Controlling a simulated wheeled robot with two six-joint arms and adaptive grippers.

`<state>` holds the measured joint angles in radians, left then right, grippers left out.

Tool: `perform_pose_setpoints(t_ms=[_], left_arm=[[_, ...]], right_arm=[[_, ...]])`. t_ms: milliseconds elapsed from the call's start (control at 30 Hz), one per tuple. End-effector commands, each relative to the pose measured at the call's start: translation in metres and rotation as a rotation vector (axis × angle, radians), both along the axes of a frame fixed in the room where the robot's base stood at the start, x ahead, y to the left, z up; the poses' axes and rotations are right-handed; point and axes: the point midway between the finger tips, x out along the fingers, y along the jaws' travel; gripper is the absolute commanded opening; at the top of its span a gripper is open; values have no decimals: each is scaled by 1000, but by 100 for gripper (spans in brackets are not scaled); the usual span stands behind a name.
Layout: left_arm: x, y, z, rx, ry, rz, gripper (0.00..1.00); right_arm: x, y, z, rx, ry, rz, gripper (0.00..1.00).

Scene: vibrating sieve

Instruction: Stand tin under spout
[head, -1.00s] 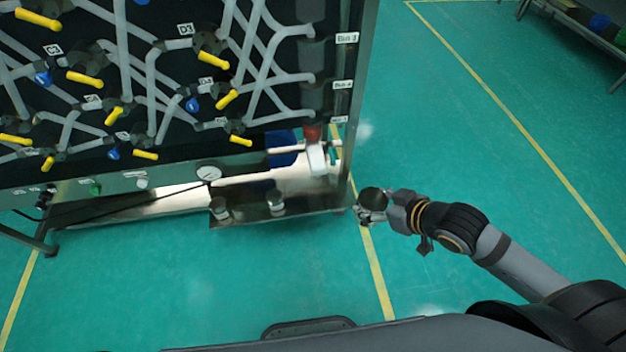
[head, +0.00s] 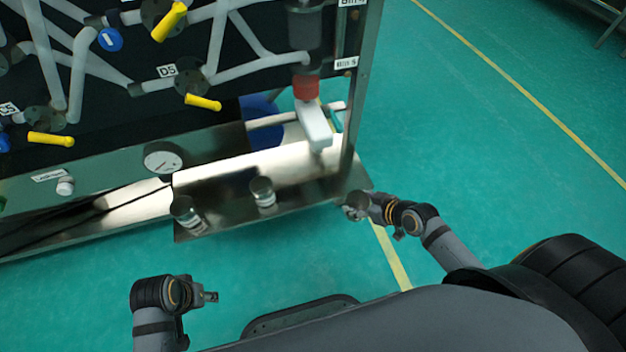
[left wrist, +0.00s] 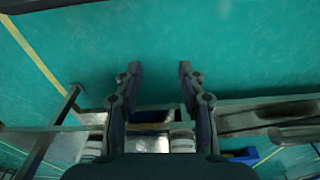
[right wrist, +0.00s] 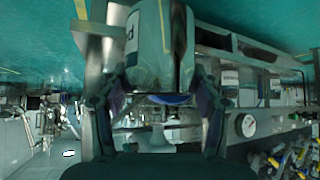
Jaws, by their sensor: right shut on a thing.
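My right gripper (head: 357,210) is shut on a metal tin (head: 355,199) beside the right end of the steel shelf (head: 225,215). In the right wrist view the tin (right wrist: 160,45) fills the space between the fingers, with part of a label showing. The white spout (head: 314,124) hangs under a red collar (head: 305,88) at the machine's right side, up and left of the held tin. Nothing stands directly under the spout's mouth. My left gripper (head: 212,296) is low in the head view, away from the shelf; its fingers (left wrist: 158,85) are apart and empty.
Two lidded tins (head: 186,213) (head: 263,193) stand on the shelf, left of the spout. A steel post (head: 360,105) rises at the machine's right edge, near the held tin. A gauge (head: 164,161) sits on the front rail. The green floor right of the machine is clear.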

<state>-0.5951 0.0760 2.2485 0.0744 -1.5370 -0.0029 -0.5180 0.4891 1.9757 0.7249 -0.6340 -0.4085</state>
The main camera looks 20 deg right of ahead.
Motion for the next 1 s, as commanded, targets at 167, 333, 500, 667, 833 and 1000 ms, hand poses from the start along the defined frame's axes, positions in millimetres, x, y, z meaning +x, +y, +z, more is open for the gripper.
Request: perform_pose_setpoints(t_ms=[167,333,500,667,833,1000], left_arm=[[1,-2,-6,-8,-16,-2,40],[4,-6,-19,-26,-64,-4,40],[7,-10,-29,-42,-106,-4,40],[9,-13,-38,-57,-144,-3,40],[11,-15,-43,-67,-175,-2,40],[12,-16,-43,-71,-186,-2,40]], right_arm=[[14,6,1,4,-6,-2,27],[48,22,1,6,-7,-2,27],[76,35,1,5,-4,-1,27],[102,47,1,4,-4,-1,27],[121,55,1,1,-2,1,27],[125,57,2,0,-1,0,27]])
